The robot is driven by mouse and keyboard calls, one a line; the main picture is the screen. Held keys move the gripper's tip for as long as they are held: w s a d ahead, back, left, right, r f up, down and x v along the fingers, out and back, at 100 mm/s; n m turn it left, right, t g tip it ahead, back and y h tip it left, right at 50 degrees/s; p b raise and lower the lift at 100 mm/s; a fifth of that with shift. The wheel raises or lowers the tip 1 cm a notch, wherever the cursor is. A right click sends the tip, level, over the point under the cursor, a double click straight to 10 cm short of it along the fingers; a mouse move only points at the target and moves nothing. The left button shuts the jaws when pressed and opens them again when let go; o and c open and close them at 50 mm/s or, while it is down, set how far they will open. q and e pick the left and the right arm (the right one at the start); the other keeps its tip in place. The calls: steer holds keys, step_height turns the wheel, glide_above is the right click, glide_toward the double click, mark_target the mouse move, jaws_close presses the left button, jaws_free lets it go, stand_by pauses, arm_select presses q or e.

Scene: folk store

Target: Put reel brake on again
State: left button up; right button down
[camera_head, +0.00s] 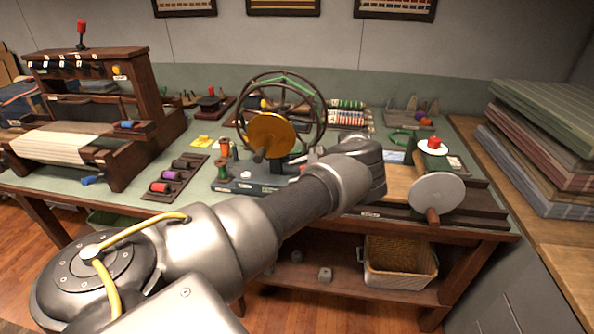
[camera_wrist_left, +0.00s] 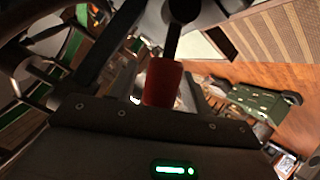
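In the head view a spinning wheel with an orange disc (camera_head: 271,136) stands mid-table. A reel with a grey end disc (camera_head: 437,193) and a red knob (camera_head: 434,143) stands at the right. My left arm reaches across the front, and its gripper (camera_head: 314,157) is beside the wheel's base, mostly hidden by the wrist. In the left wrist view a red cylindrical handle (camera_wrist_left: 163,82) on a dark rod is right in front of the gripper palm. Whether the fingers grip it is unclear. I cannot tell which part is the reel brake. My right gripper is not in view.
A wooden loom (camera_head: 100,80) stands at the left. A wicker basket (camera_head: 400,262) sits on the lower shelf.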

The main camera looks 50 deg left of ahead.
arm_select(q)
steer(key=shift+w+d+r, duration=0.15)
steer(key=shift+w+d, duration=0.3)
steer(key=shift+d, duration=0.1)
steer(key=b+v, duration=0.4)
steer(key=v, duration=0.6)
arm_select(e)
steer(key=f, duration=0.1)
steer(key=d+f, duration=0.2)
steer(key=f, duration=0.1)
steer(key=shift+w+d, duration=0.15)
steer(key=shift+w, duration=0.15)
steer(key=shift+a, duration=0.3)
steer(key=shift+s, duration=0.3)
